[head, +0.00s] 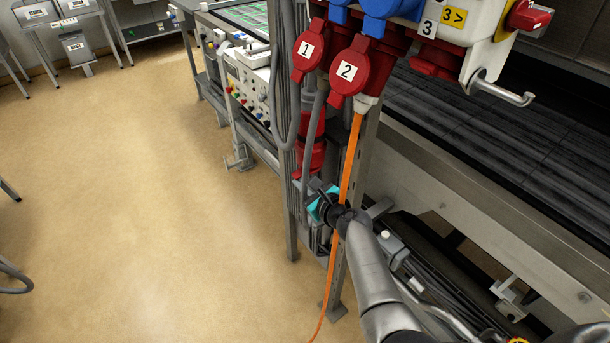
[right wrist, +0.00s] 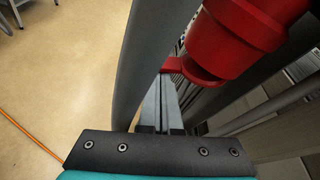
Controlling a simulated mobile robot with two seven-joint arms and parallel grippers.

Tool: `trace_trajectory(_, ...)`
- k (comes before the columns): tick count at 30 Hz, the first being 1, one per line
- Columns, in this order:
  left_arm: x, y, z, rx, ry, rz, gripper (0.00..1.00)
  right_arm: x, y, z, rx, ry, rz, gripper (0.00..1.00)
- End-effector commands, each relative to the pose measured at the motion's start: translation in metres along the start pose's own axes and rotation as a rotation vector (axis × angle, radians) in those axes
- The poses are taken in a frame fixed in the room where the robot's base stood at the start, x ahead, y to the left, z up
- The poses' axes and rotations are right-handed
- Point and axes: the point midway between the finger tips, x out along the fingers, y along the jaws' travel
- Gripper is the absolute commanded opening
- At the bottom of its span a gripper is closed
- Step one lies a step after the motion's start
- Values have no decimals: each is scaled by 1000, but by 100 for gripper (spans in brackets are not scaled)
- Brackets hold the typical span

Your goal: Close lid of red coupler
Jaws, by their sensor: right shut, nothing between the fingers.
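A red coupler (head: 312,135) hangs below the box on a grey cable, partly hidden behind grey posts. In the right wrist view the red coupler (right wrist: 238,38) fills the upper right, with a red flap-like lid (right wrist: 188,69) at its lower end that stands out to the left. The lid's exact angle is hard to tell. My right gripper (head: 320,190) is just below the coupler in the head view, its fingers mostly hidden. In the right wrist view its fingers (right wrist: 164,88) are shut and empty, their tips close beneath the lid. I cannot tell whether they touch it. My left gripper is not in view.
A socket box (head: 465,25) with red lids marked 1 (head: 308,52) and 2 (head: 347,72) is above. An orange cable (head: 352,160) runs down past my right arm. Grey posts (head: 291,195) stand close to the gripper. Open floor (head: 150,200) lies left.

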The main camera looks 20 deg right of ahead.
Motion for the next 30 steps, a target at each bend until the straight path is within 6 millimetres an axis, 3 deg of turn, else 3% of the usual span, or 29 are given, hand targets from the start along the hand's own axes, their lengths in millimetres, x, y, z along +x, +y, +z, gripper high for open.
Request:
trace_trajectory(3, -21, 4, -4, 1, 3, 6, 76, -4, -1, 13, 86, 1, 30, 0)
trace_trajectory(12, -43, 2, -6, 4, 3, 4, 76, -9, 0, 25, 237, 1, 82, 0)
trace_trajectory(30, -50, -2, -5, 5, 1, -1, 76, -10, -1, 28, 294, 1, 102, 0)
